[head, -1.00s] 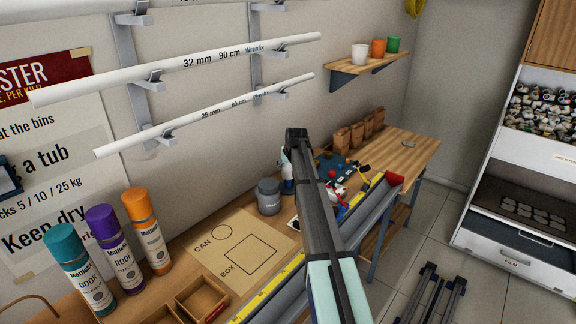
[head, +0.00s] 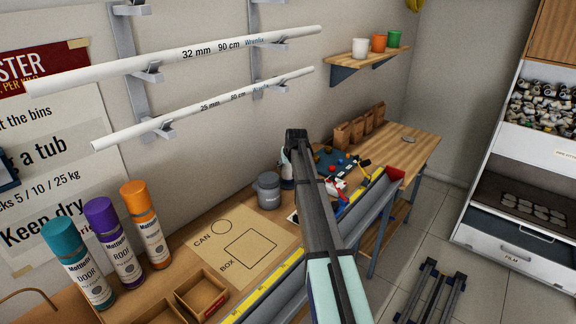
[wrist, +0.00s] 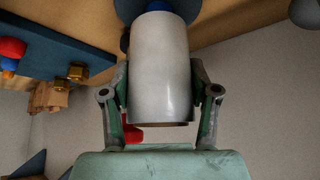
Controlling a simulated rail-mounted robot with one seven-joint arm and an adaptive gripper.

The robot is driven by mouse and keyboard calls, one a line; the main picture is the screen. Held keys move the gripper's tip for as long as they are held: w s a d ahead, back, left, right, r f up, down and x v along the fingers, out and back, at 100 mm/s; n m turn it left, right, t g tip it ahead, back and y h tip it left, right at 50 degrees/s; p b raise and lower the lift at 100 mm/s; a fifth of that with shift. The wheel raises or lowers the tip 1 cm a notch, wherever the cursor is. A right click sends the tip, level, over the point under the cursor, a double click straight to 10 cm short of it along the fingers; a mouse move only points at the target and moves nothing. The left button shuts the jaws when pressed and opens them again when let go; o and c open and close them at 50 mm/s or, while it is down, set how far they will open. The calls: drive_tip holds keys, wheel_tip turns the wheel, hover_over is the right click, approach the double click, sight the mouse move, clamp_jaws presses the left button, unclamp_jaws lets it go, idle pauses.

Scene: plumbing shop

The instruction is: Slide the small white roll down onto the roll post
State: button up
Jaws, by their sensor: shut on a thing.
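In the wrist view my gripper (wrist: 162,92) is shut on the small white roll (wrist: 160,65), with one finger on each side. Its brown-edged open end points toward my palm's side of the picture. At its other end a blue piece (wrist: 182,8), which looks like the roll post, shows with a dark round part (wrist: 128,12) beside it, close to the wooden bench top. I cannot tell how far the post is inside the roll.
A blue board (wrist: 50,48) with brass fittings and a red knob lies beside the roll. In the head view, a grey can (head: 268,190), spray cans (head: 145,225) and a wooden tray (head: 202,292) stand on the bench. A long grey trough (head: 372,207) runs along its front edge.

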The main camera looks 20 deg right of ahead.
drive_tip(key=shift+f, duration=0.65)
drive_tip(key=o, duration=1.3)
drive_tip(key=shift+o, duration=0.2)
drive_tip(key=v, duration=1.2)
drive_tip(key=shift+d, duration=0.1)
